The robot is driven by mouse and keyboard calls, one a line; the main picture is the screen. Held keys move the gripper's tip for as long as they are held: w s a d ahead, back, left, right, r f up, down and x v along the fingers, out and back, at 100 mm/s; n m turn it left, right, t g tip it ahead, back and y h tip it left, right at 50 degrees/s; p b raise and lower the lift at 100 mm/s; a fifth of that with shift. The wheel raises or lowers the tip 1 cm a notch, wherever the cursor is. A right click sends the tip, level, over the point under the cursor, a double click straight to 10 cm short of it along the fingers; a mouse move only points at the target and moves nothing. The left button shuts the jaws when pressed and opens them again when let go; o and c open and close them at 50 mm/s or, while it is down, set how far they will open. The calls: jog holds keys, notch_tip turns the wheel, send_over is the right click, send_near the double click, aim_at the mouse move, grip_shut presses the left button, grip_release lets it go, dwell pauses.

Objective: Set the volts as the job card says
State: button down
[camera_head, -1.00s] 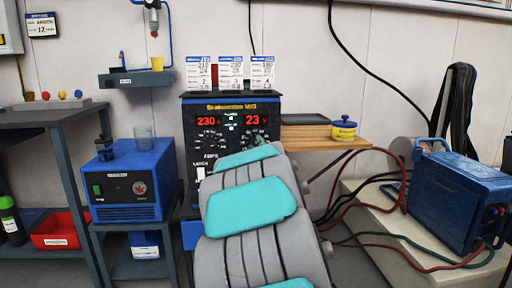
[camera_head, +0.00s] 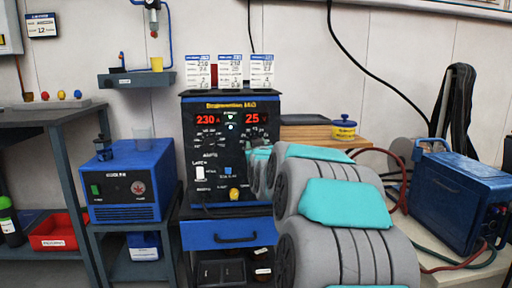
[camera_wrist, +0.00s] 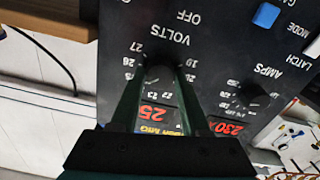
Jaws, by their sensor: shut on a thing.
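The dark welding machine (camera_head: 231,150) stands on a blue drawer cart. Its red displays read 230 for amps (camera_head: 207,120) and 25 for volts (camera_head: 256,118). In the wrist view, my gripper (camera_wrist: 160,82) is shut on the dark volts knob (camera_wrist: 160,71), with one finger on each side. The 25 volts display (camera_wrist: 154,117) shows between the fingers. The amps knob (camera_wrist: 254,96) is to the right. In the head view my arm hides the volts knob and gripper tips. Three job cards (camera_head: 231,71) stand on top; their small print is hard to read.
A wooden shelf (camera_head: 307,133) with a blue-and-yellow pot (camera_head: 343,127) is right of the machine. A blue box (camera_head: 130,182) stands on a cart at left. A blue welder (camera_head: 461,198) with cables sits on a bench at right.

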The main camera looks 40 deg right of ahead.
jog(key=shift+m, duration=0.9)
jog(key=shift+c, duration=2)
grip_release()
jog(key=v, duration=0.8)
jog(key=shift+w, duration=0.15)
